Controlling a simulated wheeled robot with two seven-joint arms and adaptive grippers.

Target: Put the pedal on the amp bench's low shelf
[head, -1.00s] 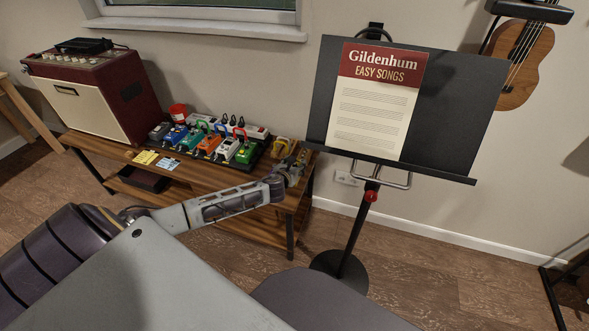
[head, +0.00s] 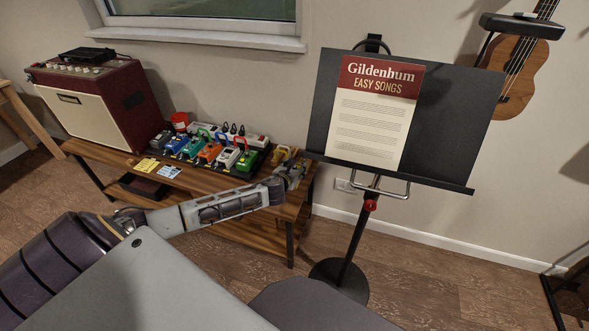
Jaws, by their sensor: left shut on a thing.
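The amp bench (head: 222,181) is a wooden bench with dark metal legs along the wall. Its low shelf (head: 245,233) shows under the top, partly hidden by my left arm. A small mustard-yellow pedal (head: 281,154) is at the right end of the bench top, at my left gripper. My left gripper (head: 291,167) is shut on this pedal; the fingers partly hide it. I cannot tell whether the pedal touches the bench top. My right gripper is not in view.
A red amp (head: 92,106) stands on the bench's left end. A pedalboard with several coloured pedals (head: 208,150) fills the middle. A music stand (head: 352,252) stands close at right.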

